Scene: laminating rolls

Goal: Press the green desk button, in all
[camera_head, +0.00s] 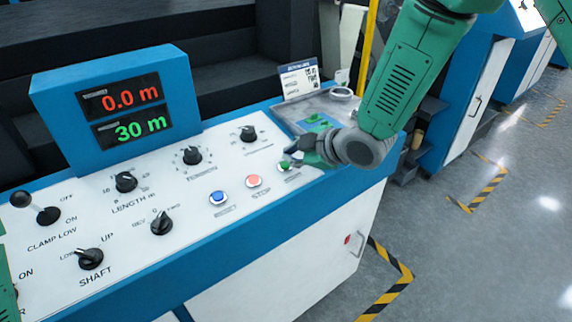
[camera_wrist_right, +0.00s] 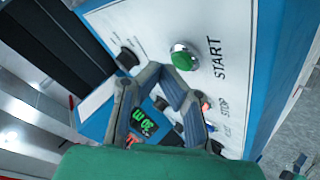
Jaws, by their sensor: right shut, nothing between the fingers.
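The green button (camera_head: 284,166) is at the right end of the button row on the white control panel, partly hidden by my right gripper (camera_head: 296,152). That gripper is shut and empty, close above the button. In the right wrist view the green button (camera_wrist_right: 184,58) is round, in a metal ring beside the word START. The shut fingertips (camera_wrist_right: 160,72) are near it, to its lower left, with a visible gap in the picture. My left gripper is out of view; only a bit of green arm shows at the left edge.
A red STOP button (camera_head: 254,181) and a blue RESET button (camera_head: 218,198) sit left of the green one. Several black knobs (camera_head: 192,155) are on the panel. A blue display (camera_head: 120,105) reads 0.0 m and 30 m. A grey tray (camera_head: 318,106) lies behind the gripper.

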